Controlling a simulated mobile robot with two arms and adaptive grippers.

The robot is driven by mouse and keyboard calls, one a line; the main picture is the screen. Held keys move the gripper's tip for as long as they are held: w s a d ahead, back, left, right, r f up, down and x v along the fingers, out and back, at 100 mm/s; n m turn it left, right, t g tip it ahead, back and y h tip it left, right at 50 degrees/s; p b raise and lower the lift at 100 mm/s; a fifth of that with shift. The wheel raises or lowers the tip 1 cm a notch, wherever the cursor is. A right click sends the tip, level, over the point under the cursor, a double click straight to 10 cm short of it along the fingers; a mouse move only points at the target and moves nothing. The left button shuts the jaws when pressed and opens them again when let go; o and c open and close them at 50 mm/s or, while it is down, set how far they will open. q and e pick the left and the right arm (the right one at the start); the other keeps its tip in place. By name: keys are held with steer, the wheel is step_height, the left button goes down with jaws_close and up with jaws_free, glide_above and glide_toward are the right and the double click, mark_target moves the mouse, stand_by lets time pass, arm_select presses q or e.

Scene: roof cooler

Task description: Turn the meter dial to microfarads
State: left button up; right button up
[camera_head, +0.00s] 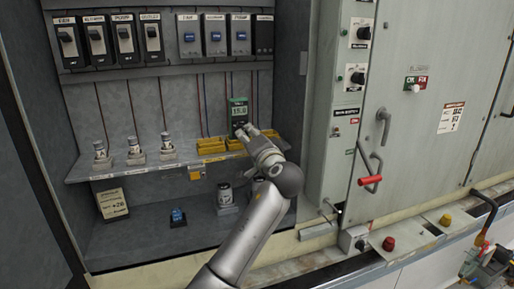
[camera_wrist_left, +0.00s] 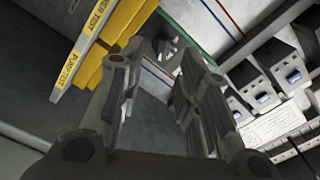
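The meter (camera_head: 239,108) is a green handheld unit with a lit display, standing at the back of the cabinet shelf behind the yellow bins. Its lower part is hidden by my left gripper (camera_head: 249,133) in the head view. In the left wrist view, a dark round dial with a raised knob (camera_wrist_left: 163,46) shows just beyond the fingertips. My left gripper (camera_wrist_left: 158,62) is open, with a clear gap between its two fingers and the dial seen through that gap. I cannot tell whether a finger touches it. The dial's markings are too small to read. My right gripper is not in view.
Yellow bins (camera_head: 211,145) line the shelf beside the gripper. Several capacitors stand on the shelf (camera_head: 120,170) to the left. Switch boxes (camera_head: 188,37) hang above. A grey panel with a red-handled lever (camera_head: 370,181) stands at the right.

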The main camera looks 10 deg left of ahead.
arm_select(q)
steer(key=v, duration=0.7)
steer(key=shift+s, duration=0.1)
